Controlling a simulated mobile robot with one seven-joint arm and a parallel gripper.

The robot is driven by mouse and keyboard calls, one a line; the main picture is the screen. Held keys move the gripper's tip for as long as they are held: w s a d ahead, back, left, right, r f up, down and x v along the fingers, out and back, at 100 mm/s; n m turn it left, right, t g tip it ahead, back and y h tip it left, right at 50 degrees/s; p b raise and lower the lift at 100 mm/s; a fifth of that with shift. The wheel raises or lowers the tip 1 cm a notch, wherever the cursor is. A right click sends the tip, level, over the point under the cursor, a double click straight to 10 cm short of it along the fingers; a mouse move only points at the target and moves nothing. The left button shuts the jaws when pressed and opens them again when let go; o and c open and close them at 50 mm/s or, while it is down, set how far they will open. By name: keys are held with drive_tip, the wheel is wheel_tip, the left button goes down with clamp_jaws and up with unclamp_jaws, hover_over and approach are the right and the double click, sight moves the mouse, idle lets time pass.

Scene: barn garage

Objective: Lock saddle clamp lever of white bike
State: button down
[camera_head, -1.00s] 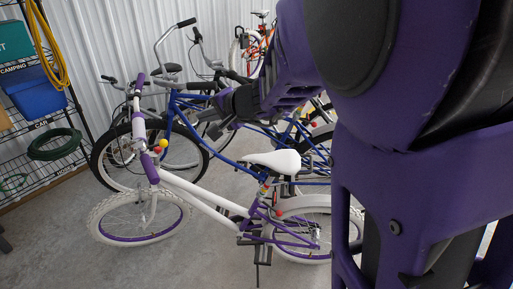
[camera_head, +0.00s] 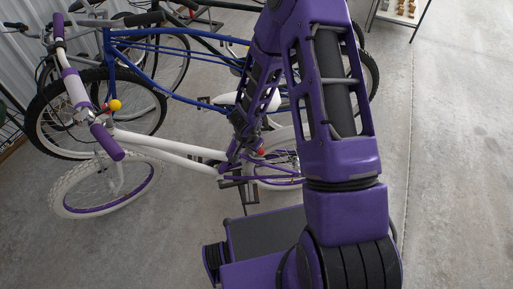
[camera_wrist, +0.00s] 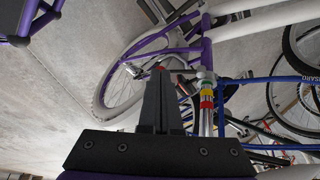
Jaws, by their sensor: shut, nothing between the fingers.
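The white bike (camera_head: 165,145) with purple parts stands on the floor; my arm covers much of its saddle and seat post in the head view. Part of its white saddle (camera_head: 272,101) shows beside my arm. In the wrist view the seat post carries yellow, red and green bands (camera_wrist: 206,98), just right of my gripper (camera_wrist: 160,73).
A blue bike (camera_head: 165,88) stands close behind the white bike, with more bikes beyond. The white bike's rear wheel (camera_wrist: 122,75) lies near my fingers in the wrist view. Concrete floor (camera_head: 460,180) is clear at the right.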

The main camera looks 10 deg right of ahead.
drive_tip(key=w+d+f+b, duration=0.3)
drive_tip(key=w+f, duration=0.2)
drive_tip(key=f, duration=0.5)
drive_tip(key=shift+w+d+f, duration=0.2)
drive_tip(key=shift+w+f, duration=0.05)
drive_tip(key=shift+w, duration=0.05)
